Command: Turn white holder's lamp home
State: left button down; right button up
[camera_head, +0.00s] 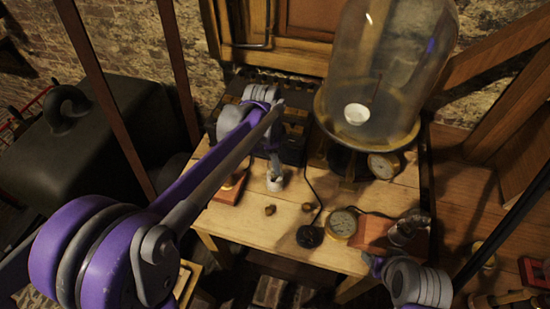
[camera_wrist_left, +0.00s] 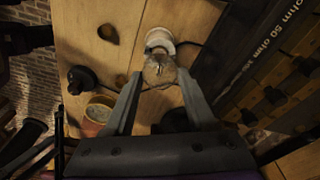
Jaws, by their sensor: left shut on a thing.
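The white holder (camera_head: 274,183) stands upright on the wooden table, just below my left gripper (camera_head: 275,158). In the left wrist view the white holder (camera_wrist_left: 159,37) shows as a pale ring beyond the lamp. The lamp (camera_wrist_left: 160,70) is a rounded glass bulb, end-on to the camera, in line with the holder. The fingers of my left gripper (camera_wrist_left: 161,76) are shut on the lamp from both sides. How deep the lamp's base sits in the holder is hidden. Part of my right arm shows at lower right in the head view, but its fingers do not show.
A glass bell jar (camera_head: 395,60) stands on a round plate behind. A dark resistance box (camera_wrist_left: 265,65) is close to the holder. A reddish block (camera_head: 374,230) is at right.

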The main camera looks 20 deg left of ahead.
pick_arm(q)
jog(key=m, duration=0.3)
jog(key=shift+c, duration=0.7)
grip_release()
